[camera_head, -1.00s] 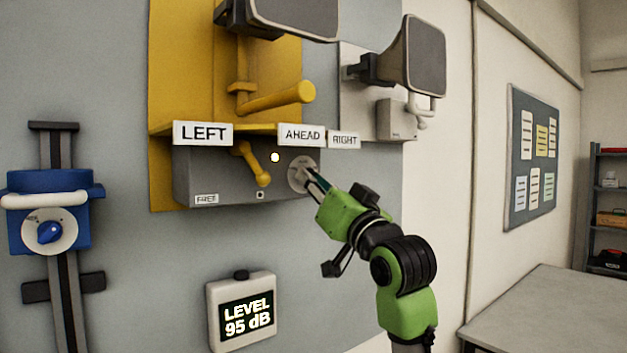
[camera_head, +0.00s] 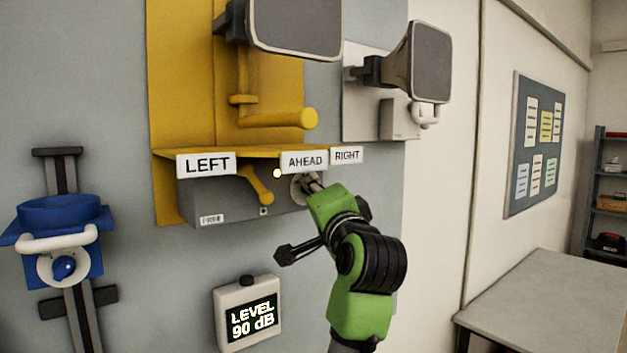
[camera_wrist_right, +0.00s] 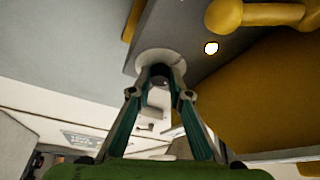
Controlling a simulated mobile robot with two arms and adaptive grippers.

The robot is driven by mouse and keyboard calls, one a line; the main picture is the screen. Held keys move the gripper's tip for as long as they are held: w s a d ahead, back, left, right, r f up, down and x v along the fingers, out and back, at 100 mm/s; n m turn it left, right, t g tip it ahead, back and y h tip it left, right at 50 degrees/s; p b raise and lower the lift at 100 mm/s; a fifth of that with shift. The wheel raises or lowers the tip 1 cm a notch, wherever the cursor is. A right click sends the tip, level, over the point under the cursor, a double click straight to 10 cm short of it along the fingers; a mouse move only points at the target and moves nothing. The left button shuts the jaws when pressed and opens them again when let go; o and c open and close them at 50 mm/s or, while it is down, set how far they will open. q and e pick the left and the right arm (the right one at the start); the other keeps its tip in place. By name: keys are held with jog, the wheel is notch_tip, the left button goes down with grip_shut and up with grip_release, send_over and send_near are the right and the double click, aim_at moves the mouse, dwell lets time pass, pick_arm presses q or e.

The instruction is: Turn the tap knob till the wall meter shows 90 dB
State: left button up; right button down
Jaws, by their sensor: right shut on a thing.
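The tap knob (camera_wrist_right: 159,81) is a small dark knob on a pale round plate, which sits at the right end of the grey box (camera_head: 235,200). My right gripper (camera_wrist_right: 160,72) is shut on this knob, with a finger on each side. In the head view the right gripper (camera_head: 312,184) meets the pale round plate (camera_head: 299,190) and hides most of the knob. The wall meter (camera_head: 248,312), a pale box with a dark screen below the grey box, shows LEVEL 90 dB. My left gripper is not in view.
A yellow bracket with a lever (camera_head: 258,186) and a lit white dot stands beside the knob. Grey horn speakers (camera_head: 430,62) hang above. A blue holder with a dial (camera_head: 62,268) is on the left rail. A table (camera_head: 550,300) stands at the right.

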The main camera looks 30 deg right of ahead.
jog(key=shift+r+m+g+p, duration=0.1)
jog(key=shift+m+g+p, duration=0.4)
jog(key=shift+m+p, duration=0.35)
jog(key=c, duration=1.9)
grip_release()
jog(key=shift+s, duration=0.1)
jog(key=v, duration=0.7)
jog(key=shift+s, duration=0.2)
jog(key=shift+f, duration=0.25)
